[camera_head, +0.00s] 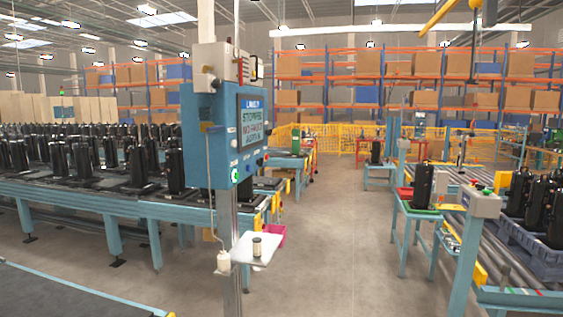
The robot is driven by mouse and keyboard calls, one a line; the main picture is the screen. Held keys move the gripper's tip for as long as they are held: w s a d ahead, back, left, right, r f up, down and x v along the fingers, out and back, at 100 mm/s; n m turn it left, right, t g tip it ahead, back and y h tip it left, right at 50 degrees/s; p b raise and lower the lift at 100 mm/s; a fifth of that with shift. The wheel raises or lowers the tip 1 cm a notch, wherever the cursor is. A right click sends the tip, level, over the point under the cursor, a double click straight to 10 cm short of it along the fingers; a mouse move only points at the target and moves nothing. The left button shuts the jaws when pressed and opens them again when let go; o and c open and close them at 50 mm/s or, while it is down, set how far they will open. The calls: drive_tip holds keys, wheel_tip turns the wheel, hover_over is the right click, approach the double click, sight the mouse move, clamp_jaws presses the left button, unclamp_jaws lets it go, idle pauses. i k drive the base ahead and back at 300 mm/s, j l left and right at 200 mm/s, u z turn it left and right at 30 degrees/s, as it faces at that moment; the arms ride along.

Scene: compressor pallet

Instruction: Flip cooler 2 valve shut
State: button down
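No valve that I can tell as the cooler 2 valve shows in the head view. A blue control cabinet (208,137) stands close on a grey post (230,277), left of the middle. Its right side carries a lit screen (254,118), with small print that I cannot read surely. A green round mark (236,174) is at its lower corner. My gripper is not in view.
A small white shelf (247,250) on the post holds a small jar. Black compressors (137,160) fill the conveyor at left. A grey control box (480,202) stands by the right conveyor. The aisle floor (330,215) between is clear.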

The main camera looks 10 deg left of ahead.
sight(240, 61)
drive_tip(key=i+l+u, duration=0.15)
drive_tip(key=i+u, duration=0.25)
drive_tip(key=i, duration=0.2)
drive_tip(key=i+l+u, duration=0.45)
drive_tip(key=i, duration=0.15)
drive_tip(key=i+l+u, duration=0.4)
drive_tip(key=i+j+z, duration=0.15)
drive_tip(key=i, duration=0.3)
drive_tip(key=i+j+z, duration=0.15)
drive_tip(key=i, duration=0.3)
